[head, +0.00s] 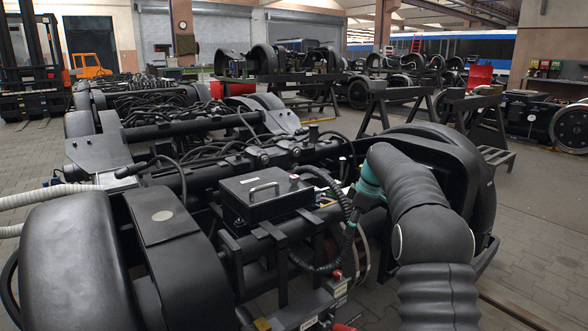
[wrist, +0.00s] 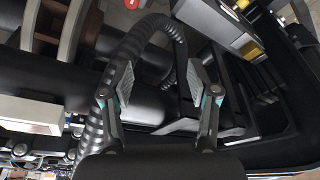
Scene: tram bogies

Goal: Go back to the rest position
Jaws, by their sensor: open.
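My gripper shows in the wrist view (wrist: 160,82) with its two fingers apart and nothing between them. Behind the fingers are dark pipes and a ribbed black hose (wrist: 142,38). In the head view my arm, in a black ribbed cover, reaches in from the right to beside the near bogie (head: 165,235). The fingertips are hidden there. A black box with a metal handle (head: 262,197) sits on the bogie, just left of my arm.
Dark wheel covers (head: 75,255) flank the bogie at left and right. Black trestles (head: 385,105) carry more bogies behind. An orange forklift (head: 88,65) stands at the far left. Paved floor (head: 545,220) is open on the right.

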